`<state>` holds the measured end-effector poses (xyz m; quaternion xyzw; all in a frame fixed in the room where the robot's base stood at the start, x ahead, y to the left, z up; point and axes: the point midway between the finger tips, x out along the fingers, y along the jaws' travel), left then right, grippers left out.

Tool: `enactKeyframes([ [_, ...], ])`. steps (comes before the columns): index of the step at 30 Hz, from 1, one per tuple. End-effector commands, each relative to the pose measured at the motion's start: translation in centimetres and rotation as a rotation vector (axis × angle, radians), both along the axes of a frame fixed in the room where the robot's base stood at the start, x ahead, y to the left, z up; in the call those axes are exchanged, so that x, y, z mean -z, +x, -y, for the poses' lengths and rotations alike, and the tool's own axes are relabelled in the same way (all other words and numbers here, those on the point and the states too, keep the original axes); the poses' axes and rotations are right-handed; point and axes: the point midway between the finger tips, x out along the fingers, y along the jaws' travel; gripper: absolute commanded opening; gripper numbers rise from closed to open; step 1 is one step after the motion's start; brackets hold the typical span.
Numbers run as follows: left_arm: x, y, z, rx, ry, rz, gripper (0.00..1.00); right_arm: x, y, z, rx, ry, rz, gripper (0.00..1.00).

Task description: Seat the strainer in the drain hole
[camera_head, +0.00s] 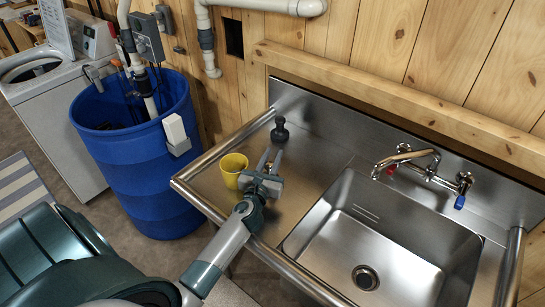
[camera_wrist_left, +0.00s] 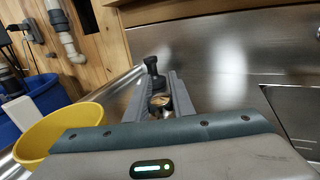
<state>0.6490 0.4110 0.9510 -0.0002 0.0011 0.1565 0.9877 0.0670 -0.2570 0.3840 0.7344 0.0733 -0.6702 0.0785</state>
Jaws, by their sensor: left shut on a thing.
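My left gripper (camera_head: 269,162) is over the drainboard left of the basin, between the yellow cup and a dark knobbed object. In the left wrist view its fingers (camera_wrist_left: 160,92) are shut on a small round metal piece, the strainer (camera_wrist_left: 160,103). The strainer is hard to make out in the head view. The drain hole (camera_head: 365,278) is a dark round opening with a metal rim in the floor of the steel sink (camera_head: 340,235), well to the right of and below the gripper. My right gripper is not in view.
The yellow cup (camera_head: 233,167) stands close left of my gripper; it also shows in the wrist view (camera_wrist_left: 58,131). The dark knobbed object (camera_head: 280,131) stands behind the fingers. A faucet (camera_head: 415,157) overhangs the back of the basin. A blue barrel (camera_head: 135,150) stands left. The basin looks empty.

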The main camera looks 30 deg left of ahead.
Motion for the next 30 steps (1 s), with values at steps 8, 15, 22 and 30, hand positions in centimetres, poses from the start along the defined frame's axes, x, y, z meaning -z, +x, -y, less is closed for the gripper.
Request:
enactKeyframes([
  [8,0.2,0.0,0.0,0.000,0.000,0.000,0.40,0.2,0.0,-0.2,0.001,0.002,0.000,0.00],
  [15,0.0,0.0,0.0,0.000,0.000,0.000,0.40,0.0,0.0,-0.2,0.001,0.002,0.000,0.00],
  [22,0.0,-1.2,0.4,0.001,0.001,-0.001,0.40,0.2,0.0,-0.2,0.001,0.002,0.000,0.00],
  [30,0.1,-5.3,1.7,0.000,0.000,-0.001,0.40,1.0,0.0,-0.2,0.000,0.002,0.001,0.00],
])
